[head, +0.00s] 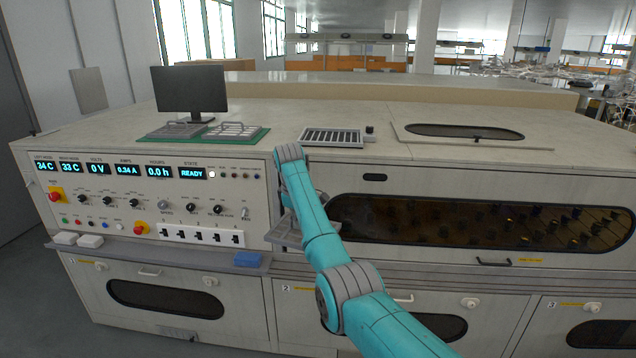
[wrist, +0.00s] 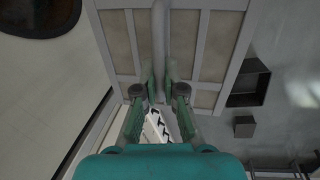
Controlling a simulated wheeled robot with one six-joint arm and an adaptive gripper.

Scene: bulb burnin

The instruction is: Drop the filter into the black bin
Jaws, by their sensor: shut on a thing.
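In the wrist view, my gripper (wrist: 158,92) is shut on the middle bar of the filter, a flat panel with a pale grey frame (wrist: 208,10) and tan cells. The panel reaches beyond the fingers toward the top of the picture. A dark open box, which looks like the black bin (wrist: 248,84), is on the grey floor right of the filter, apart from it. In the head view, a grey plate that seems to be the filter (head: 286,234) shows beside my arm at the machine front. My arm hides the fingers there, and I see no black bin in that view.
A small grey block (wrist: 244,127) is near the bin. The burn-in machine's control panel (head: 150,205) and a ledge (head: 190,257) with a blue block (head: 247,259) are left of my arm. A monitor (head: 190,90) stands on top. Floor around the bin looks mostly clear.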

